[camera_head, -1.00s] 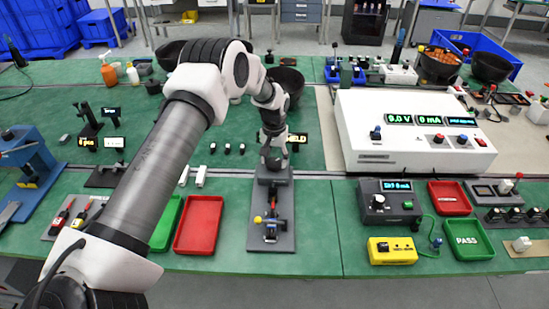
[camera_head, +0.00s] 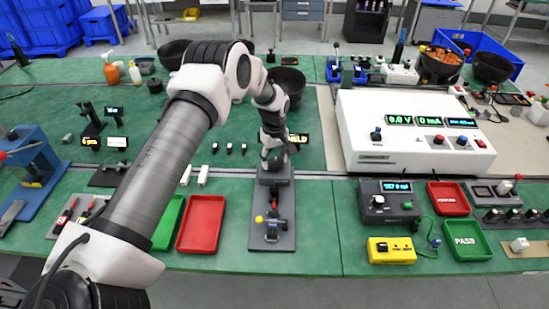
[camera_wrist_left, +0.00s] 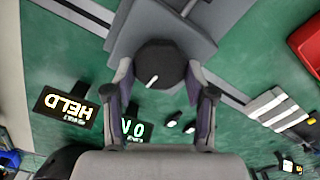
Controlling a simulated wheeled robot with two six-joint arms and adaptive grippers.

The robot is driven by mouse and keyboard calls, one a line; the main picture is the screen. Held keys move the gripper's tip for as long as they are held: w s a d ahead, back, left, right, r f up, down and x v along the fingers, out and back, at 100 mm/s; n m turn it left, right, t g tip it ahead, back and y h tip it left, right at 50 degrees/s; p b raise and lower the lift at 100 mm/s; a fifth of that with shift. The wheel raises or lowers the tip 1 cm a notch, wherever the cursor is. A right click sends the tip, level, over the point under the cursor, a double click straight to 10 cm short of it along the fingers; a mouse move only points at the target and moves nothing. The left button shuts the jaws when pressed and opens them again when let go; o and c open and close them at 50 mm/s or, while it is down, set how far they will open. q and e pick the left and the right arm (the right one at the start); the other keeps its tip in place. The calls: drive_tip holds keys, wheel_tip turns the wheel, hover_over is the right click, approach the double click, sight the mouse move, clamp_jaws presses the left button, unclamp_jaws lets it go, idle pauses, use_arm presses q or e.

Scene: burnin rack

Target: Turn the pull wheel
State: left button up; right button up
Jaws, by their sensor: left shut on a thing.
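The pull wheel is a dark round knob with a white mark (camera_wrist_left: 158,64), on a grey fixture (camera_wrist_left: 207,22) in the left wrist view. My left gripper (camera_wrist_left: 160,76) has one finger on each side of the knob and is shut on it. In the head view the left gripper (camera_head: 273,158) reaches down onto the back end of the grey fixture (camera_head: 287,238), and the wheel is mostly hidden under it. The fixture carries a small clamp with a yellow knob (camera_head: 259,219). My right gripper is not in view.
A small display reading HELD (camera_wrist_left: 68,109) stands near the wheel. Red (camera_head: 201,224) and green (camera_head: 167,222) trays lie left of the fixture. A grey meter box (camera_head: 389,201) and yellow box (camera_head: 391,251) stand to the right. Green mat between fixture and boxes is clear.

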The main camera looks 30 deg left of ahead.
sight(274, 161)
use_arm(q)
drive_tip(key=shift+s+f+n, duration=0.15)
drive_tip(key=shift+n, duration=0.15)
drive_tip(key=o, duration=1.2)
drive_tip(key=shift+c, duration=0.2)
wheel_tip(274, 161, up, 12)
